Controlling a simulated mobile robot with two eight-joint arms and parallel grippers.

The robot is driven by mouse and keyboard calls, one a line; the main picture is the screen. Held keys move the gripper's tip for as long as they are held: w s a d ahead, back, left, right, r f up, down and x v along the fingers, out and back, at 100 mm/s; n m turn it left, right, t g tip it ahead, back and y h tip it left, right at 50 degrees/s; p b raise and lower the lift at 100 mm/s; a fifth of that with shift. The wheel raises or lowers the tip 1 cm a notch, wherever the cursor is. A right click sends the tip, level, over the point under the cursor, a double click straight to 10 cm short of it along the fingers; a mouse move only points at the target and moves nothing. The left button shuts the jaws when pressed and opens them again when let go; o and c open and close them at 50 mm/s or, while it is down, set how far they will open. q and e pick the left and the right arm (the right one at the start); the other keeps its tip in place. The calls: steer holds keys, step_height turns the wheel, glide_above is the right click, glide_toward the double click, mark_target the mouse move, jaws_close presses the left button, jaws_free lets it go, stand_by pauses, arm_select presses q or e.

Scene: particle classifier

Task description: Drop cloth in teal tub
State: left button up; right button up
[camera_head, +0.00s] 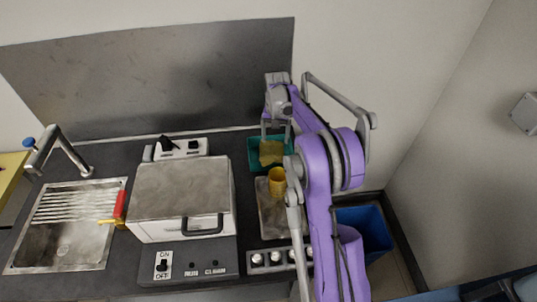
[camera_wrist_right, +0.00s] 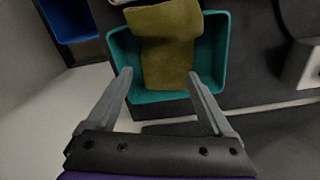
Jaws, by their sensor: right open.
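The teal tub (camera_head: 252,154) stands at the back right of the dark counter, and it also shows in the right wrist view (camera_wrist_right: 213,50). The olive-yellow cloth (camera_head: 270,152) lies in the tub, and in the right wrist view the cloth (camera_wrist_right: 168,50) runs across the tub and over its far rim. My right gripper (camera_wrist_right: 159,74) is open with nothing between its fingers. It is over the near side of the tub, with its fingertips on either side of the cloth's near end. Contact cannot be told. My left gripper is out of view.
A blue bin (camera_head: 367,232) is right of the counter.

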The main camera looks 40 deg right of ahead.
steer(key=shift+o, duration=1.1)
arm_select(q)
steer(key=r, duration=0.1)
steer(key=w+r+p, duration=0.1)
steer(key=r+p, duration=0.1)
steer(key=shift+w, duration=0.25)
arm_select(e)
step_height(320, 180, up, 6)
steer(key=shift+f, duration=0.25)
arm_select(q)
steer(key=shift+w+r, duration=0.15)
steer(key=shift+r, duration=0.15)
arm_select(e)
step_height(320, 180, up, 11)
